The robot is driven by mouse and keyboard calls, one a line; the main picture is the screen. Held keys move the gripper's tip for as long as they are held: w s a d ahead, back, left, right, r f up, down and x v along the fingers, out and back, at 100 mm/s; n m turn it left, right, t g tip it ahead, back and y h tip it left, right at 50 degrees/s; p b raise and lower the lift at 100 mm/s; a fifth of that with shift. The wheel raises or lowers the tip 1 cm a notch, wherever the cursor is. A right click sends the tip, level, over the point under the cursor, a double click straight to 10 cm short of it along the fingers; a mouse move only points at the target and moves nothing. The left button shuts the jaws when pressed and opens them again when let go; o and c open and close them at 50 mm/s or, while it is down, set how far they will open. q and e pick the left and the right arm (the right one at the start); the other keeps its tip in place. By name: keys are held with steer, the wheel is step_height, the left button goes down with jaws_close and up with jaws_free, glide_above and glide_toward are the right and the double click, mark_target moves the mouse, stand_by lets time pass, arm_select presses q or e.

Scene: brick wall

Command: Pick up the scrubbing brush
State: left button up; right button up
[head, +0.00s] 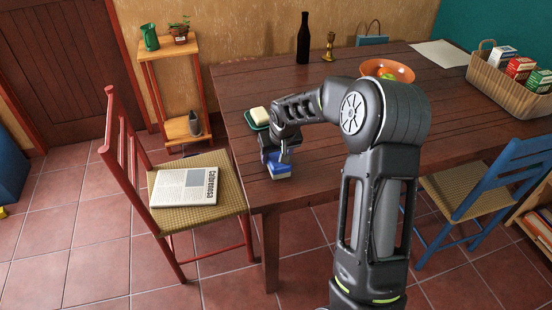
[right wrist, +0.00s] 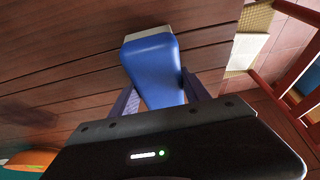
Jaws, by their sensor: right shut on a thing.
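The scrubbing brush (head: 279,170) has a blue body and a pale bristle end. It is at the near left corner of the dark wooden table (head: 330,165). My right gripper (head: 281,155) reaches down over it and is shut on its blue body. In the right wrist view, the blue brush (right wrist: 152,68) sits between the two fingers of my gripper (right wrist: 160,92), with its pale end pointing away from the palm. I cannot tell whether the bristles touch the tabletop. My left gripper is not in view.
A green soap dish (head: 250,122) with pale soap lies just behind the brush. A red chair (head: 120,150) holding a newspaper (head: 184,186) stands left of the table.

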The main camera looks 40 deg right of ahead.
steer(key=c, duration=0.6)
steer(key=shift+r+p, duration=0.45)
steer(key=shift+r, duration=0.05)
step_height(320, 180, up, 10)
steer(key=shift+f, duration=0.25)
